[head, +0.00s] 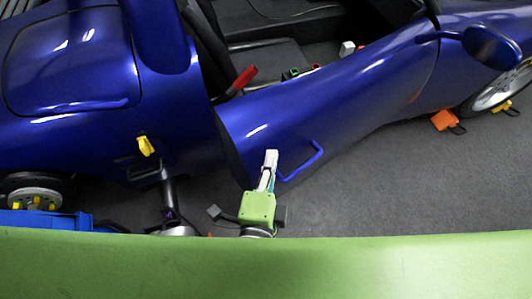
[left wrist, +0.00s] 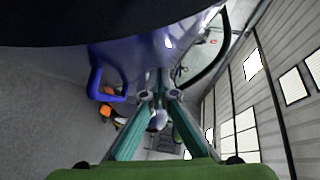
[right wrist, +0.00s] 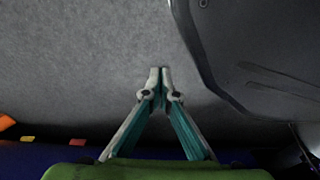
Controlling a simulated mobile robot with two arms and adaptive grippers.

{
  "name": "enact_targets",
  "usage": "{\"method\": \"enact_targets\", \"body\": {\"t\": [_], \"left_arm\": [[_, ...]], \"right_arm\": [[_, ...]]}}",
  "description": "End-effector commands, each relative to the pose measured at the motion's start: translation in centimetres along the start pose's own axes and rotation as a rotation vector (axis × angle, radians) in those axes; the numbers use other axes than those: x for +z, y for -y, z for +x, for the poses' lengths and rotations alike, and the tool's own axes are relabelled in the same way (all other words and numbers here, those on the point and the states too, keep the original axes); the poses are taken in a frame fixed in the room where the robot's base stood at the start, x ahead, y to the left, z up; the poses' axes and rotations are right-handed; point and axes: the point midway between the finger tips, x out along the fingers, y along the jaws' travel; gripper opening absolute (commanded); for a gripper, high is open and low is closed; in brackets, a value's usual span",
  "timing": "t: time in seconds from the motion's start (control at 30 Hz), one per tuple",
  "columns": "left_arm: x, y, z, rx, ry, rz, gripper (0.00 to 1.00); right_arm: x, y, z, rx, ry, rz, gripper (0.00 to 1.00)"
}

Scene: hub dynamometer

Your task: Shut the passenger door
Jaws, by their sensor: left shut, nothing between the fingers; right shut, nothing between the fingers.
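The passenger door (head: 320,105) is blue and stands ajar, its free rear edge swung out from the car body. The blue car (head: 70,60) is behind it. A blue door handle (head: 318,160) juts from the door's outer face; it also shows in the left wrist view (left wrist: 97,82). My left gripper (head: 271,154) is shut and empty, its tips against or just in front of the door's lower outer face, left of the handle; contact cannot be told. My right gripper (right wrist: 159,70) is shut and empty over grey floor, outside the head view.
A green surface (head: 270,265) crosses the front of the head view. A yellow clip (head: 146,146) and a stand (head: 169,205) are left of the door. An orange wheel chock (head: 445,120) lies near the front wheel (head: 500,88). Grey floor right of the handle is clear.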

Motion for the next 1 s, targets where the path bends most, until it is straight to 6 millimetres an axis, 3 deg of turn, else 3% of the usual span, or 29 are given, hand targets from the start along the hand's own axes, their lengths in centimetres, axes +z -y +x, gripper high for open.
{"method": "enact_targets", "body": {"t": [0.2, 0.67, 0.8, 1.0], "left_arm": [[1.2, 0.0, 1.3, 0.0, -0.002, 0.0, 0.0], [1.9, 0.1, 1.9, 0.001, -0.008, 0.006, 0.0], [3.9, 0.5, 4.3, 0.008, -0.045, 0.02, 0.0], [7.7, 1.9, 8.1, 0.017, -0.107, 0.027, 0.0]], "right_arm": [[-0.5, -0.1, 0.1, 0.002, -0.009, 0.0, 0.0], [0.0, -0.1, 0.0, 0.001, -0.002, 0.0, 0.0], [1.9, 0.2, 0.8, -0.003, 0.018, 0.001, 0.0], [3.3, 0.2, 1.7, -0.003, 0.022, -0.003, 0.0]]}}
